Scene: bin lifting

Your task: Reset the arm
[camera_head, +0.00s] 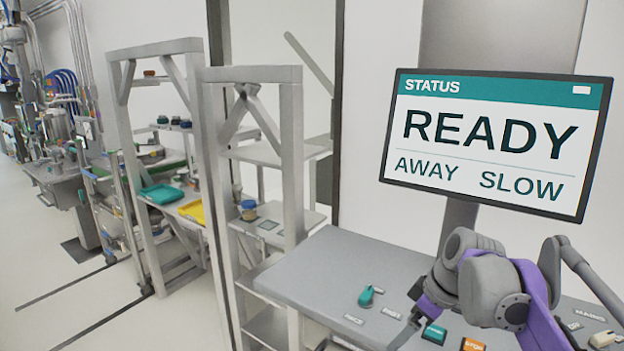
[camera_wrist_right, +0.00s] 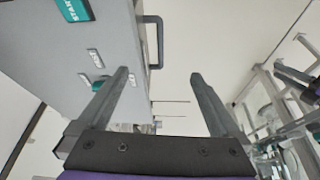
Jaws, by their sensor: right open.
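My right arm (camera_head: 485,285), grey with purple parts, is bent over the grey desk at the lower right of the head view. In the right wrist view, my right gripper (camera_wrist_right: 159,76) is open, its two dark fingers wide apart with nothing between them. The status screen (camera_head: 490,140) reads "READY", "AWAY" and "SLOW".
A dark handle (camera_wrist_right: 160,40) sticks out from the desk. Grey frames with shelves (camera_head: 270,215) stand to the left; the floor (camera_head: 40,260) beyond is largely clear.

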